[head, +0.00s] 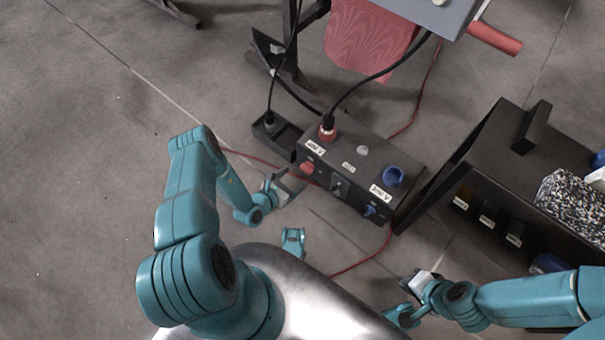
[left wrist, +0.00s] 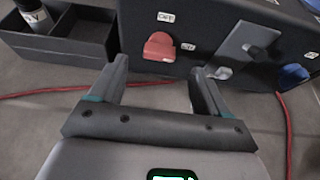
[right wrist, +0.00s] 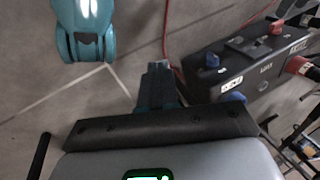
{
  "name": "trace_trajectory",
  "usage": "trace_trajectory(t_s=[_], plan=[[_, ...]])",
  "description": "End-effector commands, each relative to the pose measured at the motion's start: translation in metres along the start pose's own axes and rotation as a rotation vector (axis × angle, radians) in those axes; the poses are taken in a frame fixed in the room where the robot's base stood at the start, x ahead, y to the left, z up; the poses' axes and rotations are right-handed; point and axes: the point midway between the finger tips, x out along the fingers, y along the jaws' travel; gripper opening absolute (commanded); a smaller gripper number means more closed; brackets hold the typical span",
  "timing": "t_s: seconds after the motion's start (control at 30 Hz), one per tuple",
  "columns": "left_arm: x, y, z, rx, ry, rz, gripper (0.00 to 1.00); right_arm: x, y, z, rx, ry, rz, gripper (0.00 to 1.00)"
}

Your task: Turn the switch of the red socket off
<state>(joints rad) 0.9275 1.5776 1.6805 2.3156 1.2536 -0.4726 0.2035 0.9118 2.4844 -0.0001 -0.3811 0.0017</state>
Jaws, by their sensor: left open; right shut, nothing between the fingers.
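A black box (head: 345,165) stands on the floor with a red socket (head: 327,134) on top, a black plug and cable in it. The red switch (head: 307,168) is on the box's front side below that socket. In the left wrist view the red switch (left wrist: 160,47) lies between an OFF label above and an ON label at its right; its exact setting is hard to tell. My left gripper (head: 293,184) is open and empty, with its fingers (left wrist: 158,68) a little short of the switch, one to each side. My right gripper (right wrist: 158,75) is shut and empty, away from the box.
A blue socket (head: 393,175) and blue switch (head: 371,211) are at the box's right end, with a grey switch (head: 338,188) between. A black tray (head: 274,134) adjoins the left end. Red cable (head: 352,266) runs on the floor. A black shelf (head: 480,160) stands at right.

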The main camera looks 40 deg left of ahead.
Motion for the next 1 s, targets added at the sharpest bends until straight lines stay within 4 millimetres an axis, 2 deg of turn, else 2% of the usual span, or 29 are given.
trace_trajectory(t_s=[0.03,0.1,0.3,0.67,0.83,0.87,1.0], plan=[[0.014,-0.001,-0.004,0.004,-0.004,-0.003,0.77,0.01,0.004,-0.003,-0.003,0.012,-0.001,0.0],[0.028,-0.001,-0.003,0.004,-0.003,-0.003,0.77,0.016,0.005,-0.007,-0.007,0.027,-0.001,0.0],[0.053,-0.001,-0.001,0.001,-0.001,-0.002,0.77,0.026,0.008,-0.017,-0.014,0.06,-0.002,0.0],[0.06,0.0,0.002,0.0,-0.001,0.0,0.77,0.026,0.008,-0.019,-0.016,0.068,-0.003,0.0],[0.059,0.0,0.002,0.0,-0.001,0.0,0.24,0.026,0.008,-0.019,-0.016,0.068,-0.003,0.0],[0.059,0.0,0.002,0.0,-0.001,0.0,0.2,0.026,0.008,-0.019,-0.016,0.068,-0.003,0.0],[0.059,0.0,0.002,-0.002,-0.001,-0.001,0.2,0.027,0.008,-0.019,-0.016,0.068,-0.003,0.0]])
